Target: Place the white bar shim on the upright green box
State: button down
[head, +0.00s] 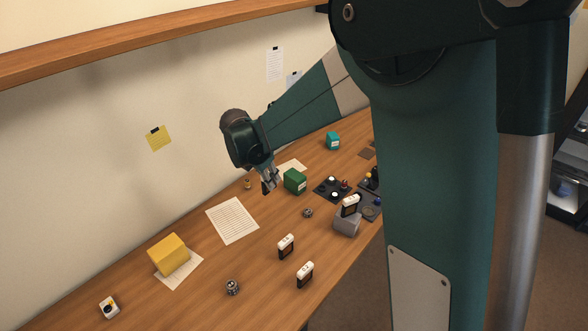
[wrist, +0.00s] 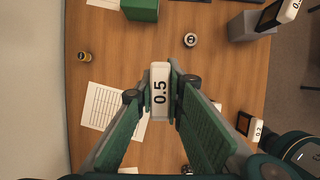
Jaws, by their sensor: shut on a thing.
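The white bar shim (wrist: 160,92), marked 0.5, is gripped between the two fingers of my gripper (wrist: 160,84) in the wrist view. In the head view my gripper (head: 270,180) hangs above the table, just left of the green box (head: 295,181), and the held shim is hard to make out there. The green box stands on the table; its near part also shows at the top of the wrist view (wrist: 141,10), apart from the shim. The underside of the shim is hidden.
Black pieces with white tops (head: 286,247) (head: 305,274) stand at the front; a similar one (head: 350,206) is on a grey block (head: 347,223). A black tray (head: 332,189) lies right of the green box. A teal box (head: 333,141) stands behind, a yellow block (head: 168,254) at left.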

jog(key=r+p, duration=0.1)
jog(key=p, duration=0.2)
send_over(295, 174)
jog(key=shift+d+r, duration=0.1)
jog(key=shift+f, duration=3.15)
jog(key=shift+f, duration=1.85)
jog(key=shift+f+b, duration=0.2)
jog(key=shift+b, duration=0.15)
jog(key=c, duration=2.4)
grip_release()
